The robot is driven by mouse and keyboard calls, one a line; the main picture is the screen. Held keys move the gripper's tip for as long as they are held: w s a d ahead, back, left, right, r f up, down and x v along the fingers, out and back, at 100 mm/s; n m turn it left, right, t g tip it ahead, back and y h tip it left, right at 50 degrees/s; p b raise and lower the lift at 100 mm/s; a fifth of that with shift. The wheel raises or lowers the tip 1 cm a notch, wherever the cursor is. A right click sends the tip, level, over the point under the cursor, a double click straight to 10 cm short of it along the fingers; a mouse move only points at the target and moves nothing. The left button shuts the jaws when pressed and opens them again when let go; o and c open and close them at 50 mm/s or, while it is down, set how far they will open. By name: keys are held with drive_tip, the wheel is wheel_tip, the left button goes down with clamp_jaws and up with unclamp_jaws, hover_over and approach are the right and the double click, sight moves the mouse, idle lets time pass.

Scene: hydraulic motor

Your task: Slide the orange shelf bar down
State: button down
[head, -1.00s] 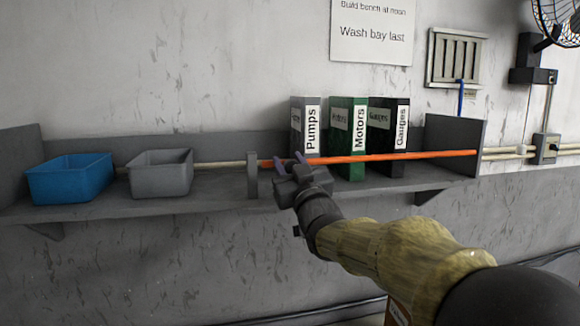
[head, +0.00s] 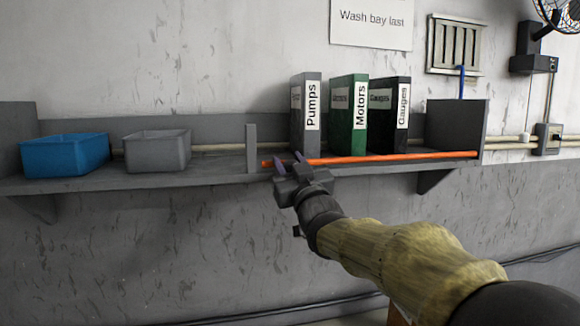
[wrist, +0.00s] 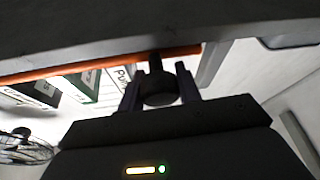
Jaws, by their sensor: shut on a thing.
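The orange shelf bar (head: 390,157) runs across the front of the binders, low along the shelf's front edge. It also shows in the wrist view (wrist: 90,67), close under a dark slab. My gripper (head: 289,162) is shut on the bar near its left end. In the wrist view my gripper (wrist: 160,88) has a dark rounded piece between its fingers, beside the bar. The exact contact is hard to see. The bar's right end is at the shelf's right side panel (head: 456,128).
A grey divider (head: 251,148) stands just left of the bar's left end. Binders labelled Pumps (head: 305,115), Motors (head: 348,117) and Gauges (head: 390,112) stand behind the bar. A blue bin (head: 64,156) and a grey bin (head: 157,151) sit left on the shelf (head: 215,171).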

drive_tip(key=c, duration=1)
unclamp_jaws()
drive_tip(key=shift+s, duration=0.1)
drive_tip(key=b+v, duration=0.8)
drive_tip(key=v, duration=0.9)
drive_tip(key=shift+b, duration=0.35)
drive_tip(key=shift+s+f, duration=0.1)
